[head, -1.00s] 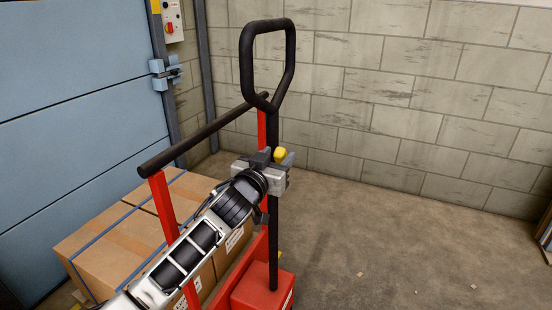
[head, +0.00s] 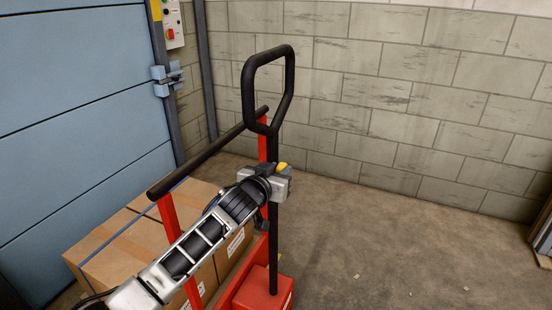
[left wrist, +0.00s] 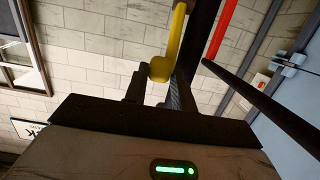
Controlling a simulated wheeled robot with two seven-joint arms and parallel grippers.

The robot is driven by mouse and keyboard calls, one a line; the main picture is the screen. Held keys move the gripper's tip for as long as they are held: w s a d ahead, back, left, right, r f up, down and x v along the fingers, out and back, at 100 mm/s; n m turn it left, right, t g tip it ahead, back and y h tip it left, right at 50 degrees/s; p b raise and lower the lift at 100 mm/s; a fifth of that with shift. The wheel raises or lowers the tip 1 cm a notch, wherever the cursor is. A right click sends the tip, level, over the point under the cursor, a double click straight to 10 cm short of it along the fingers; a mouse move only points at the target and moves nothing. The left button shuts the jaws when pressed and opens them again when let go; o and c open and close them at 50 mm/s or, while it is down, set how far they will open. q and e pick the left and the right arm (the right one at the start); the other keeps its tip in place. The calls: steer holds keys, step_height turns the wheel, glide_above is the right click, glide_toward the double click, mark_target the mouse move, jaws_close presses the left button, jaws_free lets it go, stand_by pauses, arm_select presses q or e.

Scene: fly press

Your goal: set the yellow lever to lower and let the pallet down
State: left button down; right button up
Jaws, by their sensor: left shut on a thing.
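The pallet truck has a black loop handle (head: 268,90) on a black shaft and a red base (head: 262,292). The yellow lever (head: 283,167) sits on the shaft below the loop. In the left wrist view the yellow lever (left wrist: 172,45) ends in a round knob beside the black shaft. My left gripper (head: 275,178) is at the lever, its fingers (left wrist: 156,88) shut around the knob end. The gripper body hides much of the lever in the head view. The pallet is hidden under the cardboard boxes (head: 125,240). My right gripper is not in view.
A red frame with a black top bar (head: 205,153) stands between the boxes and the shaft. A blue panelled door (head: 75,100) is at the left, a block wall (head: 400,100) behind.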

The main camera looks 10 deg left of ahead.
arm_select(q)
steer(key=shift+w+d+r+g+p, duration=0.2)
steer(key=shift+d+r+g+p, duration=0.1)
steer(key=shift+p, duration=0.25)
steer(key=shift+f, duration=0.2)
steer(key=c, duration=1.2)
jaws_free()
steer(key=shift+a, duration=0.1)
